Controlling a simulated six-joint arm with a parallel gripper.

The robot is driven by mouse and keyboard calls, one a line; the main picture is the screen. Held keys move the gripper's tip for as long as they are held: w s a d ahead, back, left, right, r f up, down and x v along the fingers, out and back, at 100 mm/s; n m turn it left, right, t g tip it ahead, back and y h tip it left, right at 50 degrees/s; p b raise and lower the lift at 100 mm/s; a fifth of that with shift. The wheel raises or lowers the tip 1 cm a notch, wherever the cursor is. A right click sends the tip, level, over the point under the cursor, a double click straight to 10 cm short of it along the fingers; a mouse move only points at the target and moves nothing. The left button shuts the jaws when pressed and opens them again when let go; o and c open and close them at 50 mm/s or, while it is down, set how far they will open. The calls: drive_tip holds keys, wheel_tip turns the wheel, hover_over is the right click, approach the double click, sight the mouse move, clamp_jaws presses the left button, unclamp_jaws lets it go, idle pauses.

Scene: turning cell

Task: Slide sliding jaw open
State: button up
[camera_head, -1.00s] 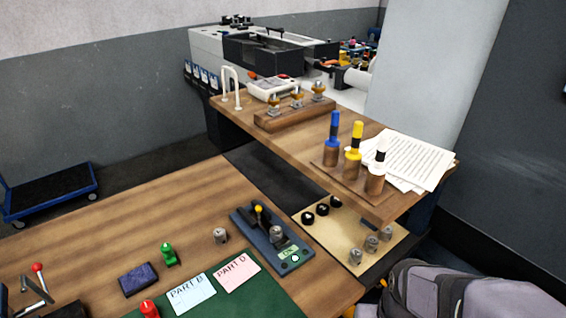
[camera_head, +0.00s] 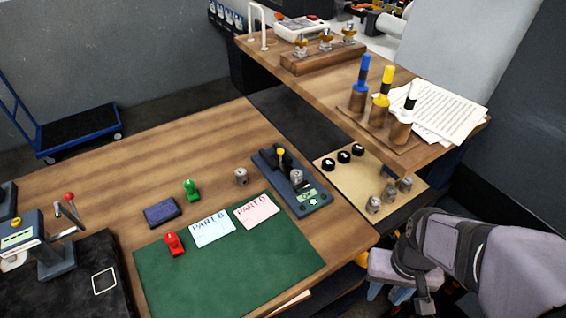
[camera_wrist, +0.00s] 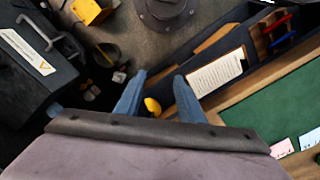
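A small dark blue fixture (camera_head: 308,203) lies on the wooden table near its right edge in the head view. It carries a black jaw-like block with a yellow-tipped knob (camera_head: 281,153) and a grey metal part (camera_head: 296,177) beside it. I cannot tell how far its sliding jaw stands open. My gripper (camera_wrist: 160,76) shows in the wrist view with its two blue-grey fingers apart and nothing seen held between them. It is off the table's right side, away from the fixture. The fixture is not clearly seen in the wrist view.
A green mat (camera_head: 220,275) with two cards lies left of the fixture. A loose grey part (camera_head: 241,176) stands beside it. A tan board (camera_head: 345,178) with black and grey parts is on its right. A raised wooden shelf (camera_head: 330,88) with colored-handled tools stands behind.

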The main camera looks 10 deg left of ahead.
idle(0.4)
drive_tip(key=c, duration=0.7)
drive_tip(key=shift+w, duration=0.2)
clamp_jaws()
drive_tip(key=w+a+r+m+t+p, duration=0.1)
drive_tip(key=w+a+m+t, duration=0.1)
drive_tip(key=w, duration=0.3)
drive_tip(key=w+a+r+m+t, duration=0.1)
drive_tip(key=w+a+m, duration=0.1)
drive_tip(key=w, duration=0.3)
drive_tip(key=w+a+r+m+t+p, duration=0.1)
drive_tip(key=w+a+m+t, duration=0.1)
drive_tip(key=w, duration=0.4)
drive_tip(key=shift+a+r+t+y+p, duration=0.3)
drive_tip(key=shift+a+r, duration=0.1)
drive_tip(key=shift+a, duration=0.25)
drive_tip(key=w+a+r+m+t+y+p, duration=0.1)
drive_tip(key=w+a+r+m+y, duration=0.1)
drive_tip(key=a, duration=0.6)
drive_tip(key=w+a+r+m+t+y+p, duration=0.1)
drive_tip(key=w+a+r+m+t+y, duration=0.1)
drive_tip(key=w+a, duration=0.4)
wheel_tip(320, 180, up, 2)
drive_tip(key=a+m+y, duration=0.1)
drive_tip(key=a, duration=0.2)
drive_tip(key=shift+r, duration=0.2)
